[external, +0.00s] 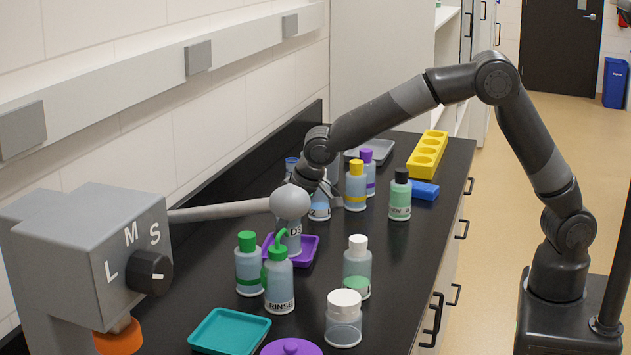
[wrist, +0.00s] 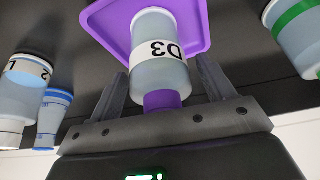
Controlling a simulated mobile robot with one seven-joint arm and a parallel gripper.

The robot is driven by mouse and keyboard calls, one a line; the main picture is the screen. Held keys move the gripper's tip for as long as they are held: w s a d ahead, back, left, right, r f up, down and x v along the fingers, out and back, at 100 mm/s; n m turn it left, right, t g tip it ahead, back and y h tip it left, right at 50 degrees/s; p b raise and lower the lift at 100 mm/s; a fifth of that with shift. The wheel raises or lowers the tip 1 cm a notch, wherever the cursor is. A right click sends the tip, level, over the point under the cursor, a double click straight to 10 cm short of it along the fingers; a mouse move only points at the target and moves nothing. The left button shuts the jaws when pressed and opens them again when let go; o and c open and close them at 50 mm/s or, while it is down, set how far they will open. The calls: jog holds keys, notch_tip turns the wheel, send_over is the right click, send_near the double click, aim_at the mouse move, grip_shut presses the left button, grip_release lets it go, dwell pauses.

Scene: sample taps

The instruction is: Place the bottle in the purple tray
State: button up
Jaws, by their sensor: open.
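A translucent bottle labelled D3 (wrist: 160,65) with a purple cap stands on the purple tray (wrist: 112,30) in the wrist view. In the external view the bottle (external: 292,243) shows on the tray (external: 309,252), its top hidden by the tap's rounded grey end. My gripper (wrist: 162,68) is open, with one finger on each side of the bottle in the wrist picture and the cap toward the palm. I cannot tell whether the fingers touch it. In the external view my gripper (external: 328,188) is behind the tap's end, partly hidden.
The grey tap arm (external: 225,210) reaches over the counter from the control box (external: 90,250). Green-capped bottles (external: 279,283) stand in front of the tray. Several other bottles (external: 399,196) stand behind and right. A teal tray (external: 230,331) lies in front. The right counter edge is clear.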

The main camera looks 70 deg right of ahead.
jog(key=v, duration=1.1)
jog(key=s+d+r, duration=0.6)
jog(key=s+d, duration=0.1)
jog(key=s, duration=0.2)
jog(key=s+d+f, duration=0.1)
jog(key=s+d, duration=0.3)
jog(key=s, duration=1)
jog(key=s+d+f+t, duration=0.1)
jog(key=s+d, duration=0.4)
jog(key=s, duration=0.9)
jog(key=shift+f, duration=0.6)
